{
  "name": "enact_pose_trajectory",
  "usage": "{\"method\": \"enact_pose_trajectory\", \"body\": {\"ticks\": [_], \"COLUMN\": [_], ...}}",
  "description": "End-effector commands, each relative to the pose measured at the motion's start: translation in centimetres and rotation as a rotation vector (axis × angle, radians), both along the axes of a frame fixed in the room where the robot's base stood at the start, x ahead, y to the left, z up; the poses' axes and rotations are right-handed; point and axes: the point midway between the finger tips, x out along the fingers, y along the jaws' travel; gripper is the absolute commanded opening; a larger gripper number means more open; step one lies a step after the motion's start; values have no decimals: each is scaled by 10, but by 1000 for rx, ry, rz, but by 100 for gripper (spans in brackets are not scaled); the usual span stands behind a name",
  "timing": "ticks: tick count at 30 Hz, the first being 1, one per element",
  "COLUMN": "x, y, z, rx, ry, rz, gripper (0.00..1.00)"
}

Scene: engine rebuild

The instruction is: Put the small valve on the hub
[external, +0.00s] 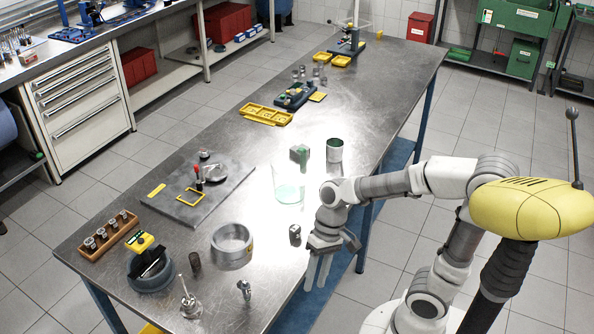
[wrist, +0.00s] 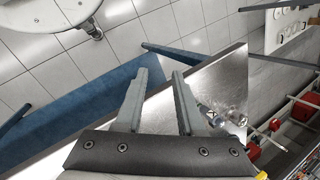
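My gripper (external: 318,274) hangs beside the right edge of the steel table in the external view. In the wrist view my gripper (wrist: 160,75) has its two fingers apart with nothing between them. A small shiny metal piece with a round head (external: 244,288) is near the table's front right edge; it may be the small valve, but I cannot be sure. A metal piece with a round flanged base and an upright stem (external: 190,302) stands left of it; it may be the hub. Small shiny parts (wrist: 212,116) show in the wrist view, too small to name.
A wide metal ring (external: 232,246), a dark cylinder (external: 195,261) and a small dark cylinder (external: 295,235) stand on the table (external: 150,247). A wooden rack (external: 108,236) is at left.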

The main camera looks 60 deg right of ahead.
Motion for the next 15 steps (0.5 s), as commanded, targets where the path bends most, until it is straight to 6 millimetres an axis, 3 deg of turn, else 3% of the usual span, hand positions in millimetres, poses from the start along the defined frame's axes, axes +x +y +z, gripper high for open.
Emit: {"method": "enact_pose_trajectory", "body": {"ticks": [1, 9, 15], "x": [-12, -34, -38], "y": [-14, -72, -85], "z": [55, 62, 65], "rx": [-81, -422, -505], "ry": [-272, -523, -574], "rz": [50, 283, 339], "gripper": [38, 38, 38]}}
